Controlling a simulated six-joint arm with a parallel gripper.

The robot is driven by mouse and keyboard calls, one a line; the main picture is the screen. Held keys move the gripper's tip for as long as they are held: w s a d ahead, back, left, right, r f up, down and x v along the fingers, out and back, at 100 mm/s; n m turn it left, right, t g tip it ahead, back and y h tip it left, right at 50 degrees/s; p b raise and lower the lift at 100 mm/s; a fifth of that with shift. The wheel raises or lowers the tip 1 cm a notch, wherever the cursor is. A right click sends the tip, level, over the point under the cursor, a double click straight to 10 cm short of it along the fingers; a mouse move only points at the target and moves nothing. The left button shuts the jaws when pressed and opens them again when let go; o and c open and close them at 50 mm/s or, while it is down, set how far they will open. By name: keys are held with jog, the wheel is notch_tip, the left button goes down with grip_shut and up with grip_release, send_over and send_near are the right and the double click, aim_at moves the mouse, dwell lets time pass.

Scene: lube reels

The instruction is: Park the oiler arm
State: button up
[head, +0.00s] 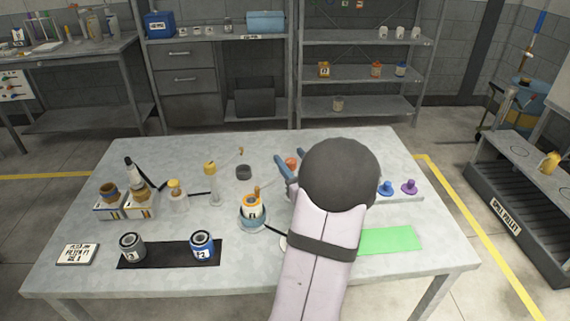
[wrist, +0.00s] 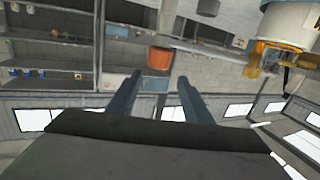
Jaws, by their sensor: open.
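My gripper (head: 283,170) is over the middle right of the table, its two blue fingers pointing up and left in the head view. In the wrist view, the fingers (wrist: 165,80) are apart with a gap between them. An orange cup-like piece (wrist: 160,58) shows just beyond the gap, and a thin grey bar (wrist: 205,47) runs right from it. I cannot tell whether this is the oiler arm. The orange piece also shows by the fingers in the head view (head: 291,162). An orange-and-white reel-like container (head: 253,206) stands in a blue-grey holder left of my arm.
Two tins, grey (head: 132,247) and blue (head: 203,245), stand on a black mat (head: 168,254). Yellow-topped bottles (head: 176,194) and boxed jars (head: 109,198) are at left. Blue and purple pegs (head: 409,186) and a green mat (head: 390,240) are at right.

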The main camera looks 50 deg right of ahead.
aim_at(288, 158)
jog(key=shift+s+d+f+t+b, duration=0.1)
jog(key=shift+s+f+t+b, duration=0.2)
jog(key=shift+f, duration=0.35)
jog(key=shift+s+d+f+t+b, duration=0.1)
jog(key=shift+s+f+b, duration=0.2)
jog(key=shift+f, duration=0.35)
jog(key=shift+p+x, duration=0.75)
jog(key=shift+x, duration=2.9)
grip_shut()
